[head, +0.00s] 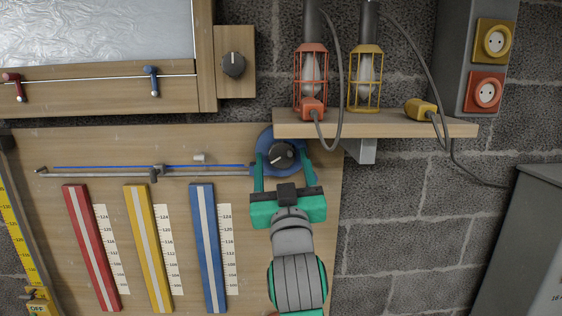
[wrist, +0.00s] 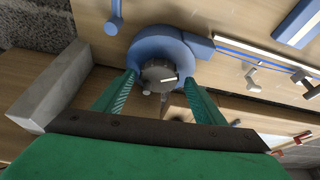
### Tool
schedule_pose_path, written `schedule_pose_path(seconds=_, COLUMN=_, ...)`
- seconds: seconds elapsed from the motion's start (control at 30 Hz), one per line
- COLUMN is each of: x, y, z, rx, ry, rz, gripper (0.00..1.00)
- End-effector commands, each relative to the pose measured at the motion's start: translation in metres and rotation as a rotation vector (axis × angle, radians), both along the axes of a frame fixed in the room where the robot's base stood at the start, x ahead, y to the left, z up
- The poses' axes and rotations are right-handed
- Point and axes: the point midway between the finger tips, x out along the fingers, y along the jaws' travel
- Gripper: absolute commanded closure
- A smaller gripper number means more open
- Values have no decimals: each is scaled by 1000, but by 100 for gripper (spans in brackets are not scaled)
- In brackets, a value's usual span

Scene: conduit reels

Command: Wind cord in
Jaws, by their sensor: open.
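A blue round reel (head: 267,140) with a dark knob (head: 281,155) is mounted on the wooden board under the shelf. A blue cord (head: 120,167) runs left from it along a thin metal rail (head: 100,175). My gripper (head: 282,154) is open, with one green finger on each side of the knob. In the wrist view the knob (wrist: 158,74) with its white mark sits between the fingertips, in front of the blue reel (wrist: 150,37). I see small gaps beside the knob and cannot tell whether either finger touches it.
The shelf (head: 400,124) close above my gripper carries a red caged lamp (head: 311,80), a yellow caged lamp (head: 366,85) and their plugs. Red, yellow and blue scale bars (head: 208,250) are on the board's lower left. A grey cabinet (head: 525,250) stands right.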

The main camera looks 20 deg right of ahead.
Motion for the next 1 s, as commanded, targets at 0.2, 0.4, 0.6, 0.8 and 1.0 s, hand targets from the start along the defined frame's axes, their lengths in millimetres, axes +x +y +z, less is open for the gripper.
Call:
schedule_pose_path(seconds=0.2, x=6, y=-1, z=3, rx=1, ry=-1, rz=0, gripper=36)
schedule_pose_path(seconds=0.4, x=6, y=0, z=3, rx=0, ry=-1, rz=2, gripper=40)
schedule_pose_path(seconds=0.6, x=6, y=1, z=3, rx=0, ry=-1, rz=4, gripper=77)
schedule_pose_path(seconds=0.8, x=7, y=1, z=2, rx=12, ry=-4, rz=4, gripper=77)
schedule_pose_path(seconds=1.0, x=8, y=3, z=2, rx=76, ry=-21, rz=6, gripper=77)
